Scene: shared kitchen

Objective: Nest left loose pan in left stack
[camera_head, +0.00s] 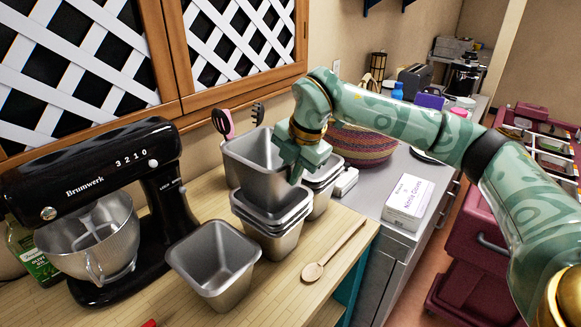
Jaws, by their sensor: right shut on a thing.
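My right gripper (303,158) is shut on the rim of a metal pan (250,166), at the pan's right side. The held pan is nearly upright, above and a little behind the left stack (270,226) of nested metal pans. It hides part of that stack's back; whether the two touch I cannot tell. A second, right stack (322,190) stands behind and to the right, partly hidden by my gripper. Another loose pan (213,262) stands empty on the wooden counter, in front and to the left of the left stack. My left gripper is not in view.
A black stand mixer (98,185) with a steel bowl is on the left. A wooden spoon (333,252) lies right of the left stack. A woven basket (365,145) and a white box (408,200) stand farther right. Utensils (225,122) rise behind the held pan.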

